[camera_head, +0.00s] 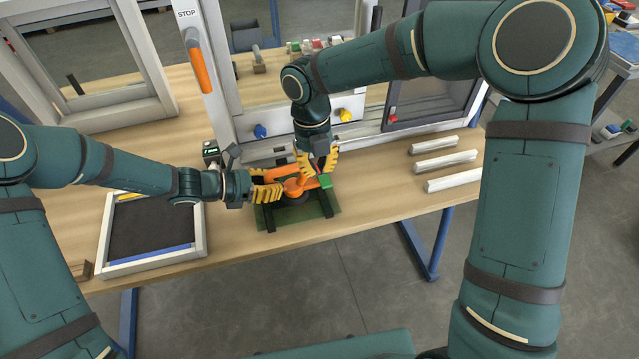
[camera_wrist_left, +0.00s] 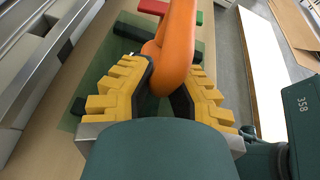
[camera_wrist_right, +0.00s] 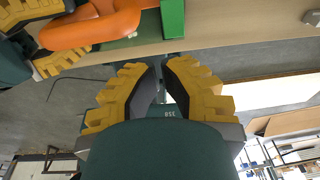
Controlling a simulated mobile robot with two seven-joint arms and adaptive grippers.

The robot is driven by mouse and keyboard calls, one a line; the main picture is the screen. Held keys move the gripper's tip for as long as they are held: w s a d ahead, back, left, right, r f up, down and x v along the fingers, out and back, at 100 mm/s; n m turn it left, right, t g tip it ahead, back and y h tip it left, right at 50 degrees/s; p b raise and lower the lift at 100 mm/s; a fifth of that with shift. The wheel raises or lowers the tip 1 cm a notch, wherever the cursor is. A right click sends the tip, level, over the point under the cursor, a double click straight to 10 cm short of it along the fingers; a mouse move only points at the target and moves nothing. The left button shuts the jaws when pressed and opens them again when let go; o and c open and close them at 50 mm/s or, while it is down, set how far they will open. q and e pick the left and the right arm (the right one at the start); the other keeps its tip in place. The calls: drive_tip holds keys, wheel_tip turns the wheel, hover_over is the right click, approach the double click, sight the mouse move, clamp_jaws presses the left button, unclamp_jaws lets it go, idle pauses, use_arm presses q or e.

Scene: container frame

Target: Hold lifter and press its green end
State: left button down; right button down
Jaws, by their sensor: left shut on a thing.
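The lifter (camera_head: 296,185) is an orange tool with a green end (camera_head: 325,181) over a green mat (camera_head: 268,222) with dark bars on the table. My left gripper (camera_head: 281,190) is shut on the lifter's orange body, which passes between its fingertips in the left wrist view (camera_wrist_left: 165,84). My right gripper (camera_head: 319,174) points down just above and beside the green end. In the right wrist view its fingertips (camera_wrist_right: 162,64) nearly meet with nothing between them. The green end (camera_wrist_right: 172,18) lies just beyond them; I cannot tell whether they touch.
A framed tray (camera_head: 150,225) with a dark bottom lies on the left of the table. Several pale bars (camera_head: 445,161) lie on the right. A white frame (camera_head: 290,125) with blue, yellow and red knobs stands behind the lifter. The table's front edge is close.

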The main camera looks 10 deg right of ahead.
hover_over(320, 207)
drive_tip(key=f, duration=0.5)
drive_tip(key=shift+w+f, duration=0.3)
drive_tip(key=shift+w, duration=0.1)
drive_tip(key=shift+f, duration=0.1)
drive_tip(key=shift+s+f+t, duration=0.25)
drive_tip(key=shift+t, duration=0.35)
drive_tip(key=shift+s+d+f, duration=0.1)
drive_tip(key=shift+s+f, duration=0.1)
drive_tip(key=shift+f, duration=0.2)
drive_tip(key=shift+w, duration=0.1)
drive_tip(key=shift+r, duration=0.25)
drive_tip(key=shift+r, duration=0.6)
drive_tip(key=shift+r, duration=0.1)
